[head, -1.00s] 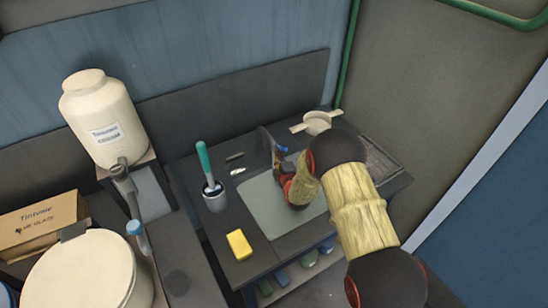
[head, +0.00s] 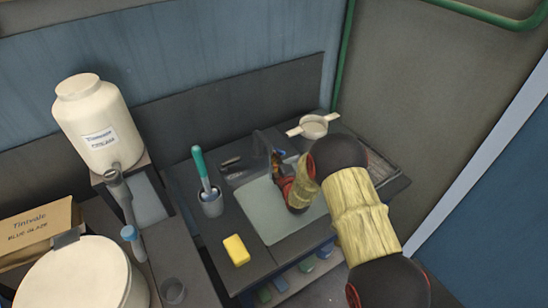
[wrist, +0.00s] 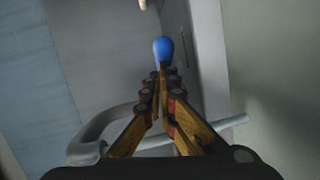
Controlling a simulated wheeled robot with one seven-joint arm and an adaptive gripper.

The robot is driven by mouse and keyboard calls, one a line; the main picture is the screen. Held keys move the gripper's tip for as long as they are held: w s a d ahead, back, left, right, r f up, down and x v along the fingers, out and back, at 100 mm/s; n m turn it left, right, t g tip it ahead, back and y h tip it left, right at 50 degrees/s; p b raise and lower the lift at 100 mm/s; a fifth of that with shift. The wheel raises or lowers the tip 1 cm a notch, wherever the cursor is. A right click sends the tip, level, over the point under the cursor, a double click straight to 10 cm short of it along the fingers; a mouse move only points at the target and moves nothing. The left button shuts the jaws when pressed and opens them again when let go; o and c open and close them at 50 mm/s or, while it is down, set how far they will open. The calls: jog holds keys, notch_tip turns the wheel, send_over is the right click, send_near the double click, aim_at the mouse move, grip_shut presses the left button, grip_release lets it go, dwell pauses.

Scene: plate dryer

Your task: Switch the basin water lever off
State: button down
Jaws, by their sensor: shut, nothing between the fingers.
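The basin (head: 262,212) is a pale grey-green rectangle in the dark counter in the head view. Behind it a grey tap spout (head: 240,172) partly shows, reaching left. A blue-tipped lever (wrist: 163,50) stands straight ahead of my fingers in the wrist view. My gripper (wrist: 160,82) is shut and empty, its fingertips close below the blue tip; I cannot tell if they touch it. In the head view my gripper (head: 277,160) is at the back of the basin, small and partly hidden by my wrist, with a blue bit (head: 281,153) beside it.
A grey cup with a teal-handled brush (head: 210,202) and a yellow sponge (head: 236,250) stand left of the basin. A cream two-handled piece (head: 313,127) is behind, right. A large white jar (head: 98,120) and bin (head: 75,278) are far left. The wall is close behind.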

aim_at(282, 153)
jog(key=shift+w+d+b, duration=0.2)
jog(key=shift+d+b, duration=0.1)
jog(key=shift+b, duration=0.2)
jog(key=shift+w+d+b, duration=0.2)
jog(key=shift+b, duration=0.3)
jog(key=shift+w+d+f, duration=0.1)
jog(key=shift+w+d, duration=0.05)
jog(key=shift+d, duration=0.15)
jog(key=shift+w+d+n+g+y+b, duration=0.3)
jog(key=shift+d+n+g+y+b, duration=0.1)
jog(key=shift+n+y+b, duration=0.4)
jog(key=shift+w+d+n+g+y+b, duration=0.15)
jog(key=shift+w+n+g+y+b, duration=0.3)
jog(key=shift+n+g+y+b, duration=0.55)
jog(key=shift+w+d+m+t+b, duration=0.15)
jog(key=shift+w+d+t+b, duration=0.05)
jog(key=shift+w+b, duration=0.4)
jog(key=shift+w+d+m+t+b, duration=0.2)
jog(key=shift+w+b, duration=0.25)
jog(key=shift+b, duration=0.15)
jog(key=shift+w+d+b, duration=0.1)
jog(key=shift+w+b, duration=0.65)
jog(key=shift+w, duration=0.1)
